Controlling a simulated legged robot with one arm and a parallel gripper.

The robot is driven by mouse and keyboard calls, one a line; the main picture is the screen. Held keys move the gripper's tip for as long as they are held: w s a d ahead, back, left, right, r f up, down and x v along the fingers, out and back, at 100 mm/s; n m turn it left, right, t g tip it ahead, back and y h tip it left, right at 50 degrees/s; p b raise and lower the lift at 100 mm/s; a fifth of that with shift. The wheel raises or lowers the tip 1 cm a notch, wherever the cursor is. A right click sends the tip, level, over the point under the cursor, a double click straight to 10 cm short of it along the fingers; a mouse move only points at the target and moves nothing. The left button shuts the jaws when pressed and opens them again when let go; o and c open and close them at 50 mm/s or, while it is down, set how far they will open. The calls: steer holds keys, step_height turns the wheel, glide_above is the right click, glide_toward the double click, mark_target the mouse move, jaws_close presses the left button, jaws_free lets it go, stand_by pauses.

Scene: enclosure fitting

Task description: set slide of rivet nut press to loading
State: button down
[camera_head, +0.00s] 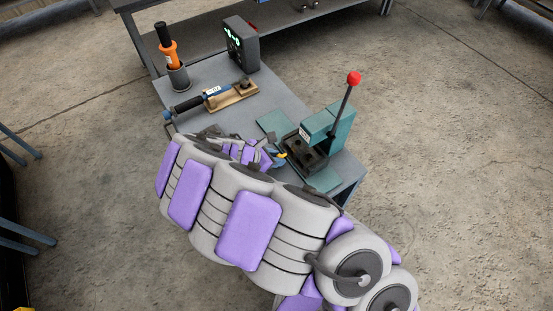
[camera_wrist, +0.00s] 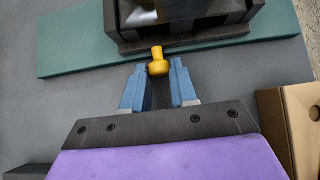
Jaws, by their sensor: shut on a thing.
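The rivet nut press (camera_head: 342,125) is teal, with a lever ending in a red ball, and stands at the right end of the bench. Its dark slide (camera_head: 305,153) sits low at the front of the press. In the wrist view, a yellow knob (camera_wrist: 158,53) sticks out from the dark slide part (camera_wrist: 185,38) toward me. My gripper (camera_wrist: 159,70) has its blue fingertips on both sides of the knob, shut on it. In the head view my gripper (camera_head: 277,158) is at the press's front, partly hidden by my arm.
A wooden block edge (camera_wrist: 290,120) is right of my gripper.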

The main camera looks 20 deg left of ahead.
mark_target(256, 138)
steer(key=w+a+p, duration=0.2)
steer(key=w+a, duration=0.5)
steer(key=a, duration=0.1)
steer(key=shift+w, duration=0.25)
steer(key=shift+w+a+r, duration=0.2)
steer(key=shift+r, duration=0.05)
steer(key=c, duration=1.2)
jaws_free()
steer(key=shift+a, duration=0.1)
steer(key=shift+c, duration=0.2)
steer(key=shift+o, duration=1.4)
steer(key=shift+w+f, duration=0.15)
steer(key=shift+o, duration=0.3)
steer(key=shift+a, duration=0.1)
steer(key=shift+s+a, duration=0.1)
steer(key=shift+s, duration=0.1)
steer(key=p+v, duration=0.3)
steer(key=v, duration=1.4)
